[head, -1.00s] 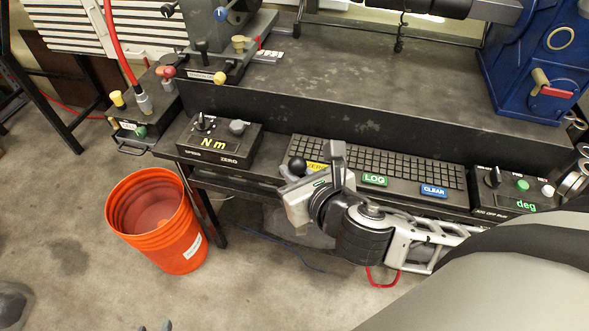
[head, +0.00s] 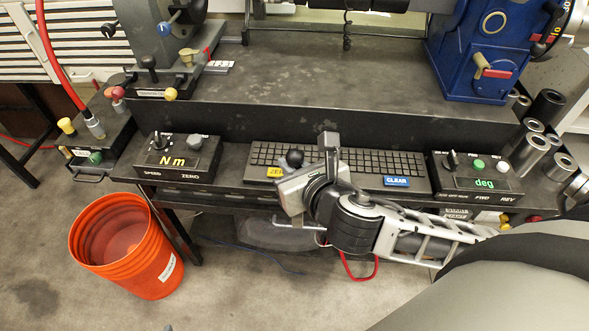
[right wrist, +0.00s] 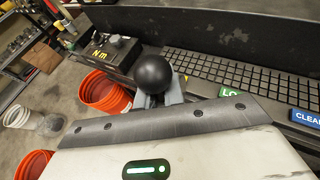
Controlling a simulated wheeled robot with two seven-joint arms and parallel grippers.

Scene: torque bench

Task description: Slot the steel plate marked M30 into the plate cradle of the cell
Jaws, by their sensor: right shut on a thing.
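My right gripper (head: 291,172) is above the front of the bench, over the yellow-marked end of the keypad. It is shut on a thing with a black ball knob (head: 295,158). In the right wrist view the ball (right wrist: 152,73) stands just beyond my gripper body, with grey finger parts (right wrist: 172,92) beside and below it. The rest of the held thing is hidden, so I cannot tell whether it is the steel plate. No M30 mark is readable. I cannot make out the plate cradle. My left gripper is not clearly in view.
The bench top (head: 330,80) is mostly clear between a grey stand (head: 165,40) and a blue machine (head: 485,50). A black ledge, the keypad (head: 360,165), an Nm box (head: 178,158) and a deg box (head: 475,180) line the front. An orange bucket (head: 125,245) stands on the floor.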

